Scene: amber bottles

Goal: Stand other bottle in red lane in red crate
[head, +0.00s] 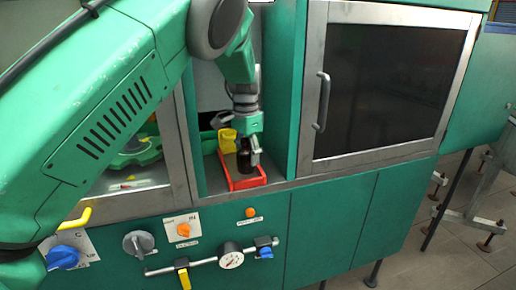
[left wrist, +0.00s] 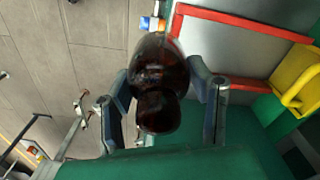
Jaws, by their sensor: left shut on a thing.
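The red crate (head: 247,183) sits in the open niche of the green cabinet in the head view. In the left wrist view its red edges (left wrist: 245,19) frame a pale area at upper right. My left gripper (head: 250,148) points down over the crate, shut on a dark amber bottle (head: 243,160). In the left wrist view the bottle (left wrist: 160,65) is between the two fingers (left wrist: 163,98) and overlaps the left red edge. I cannot tell whether the bottle's base touches the crate floor. No second bottle shows. My right gripper is not in view.
A yellow object (head: 227,140) stands at the crate's back left; it also shows in the left wrist view (left wrist: 298,85). Niche walls rise close on both sides. A dark-windowed door (head: 390,85) is at right; knobs and a gauge (head: 230,255) are below.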

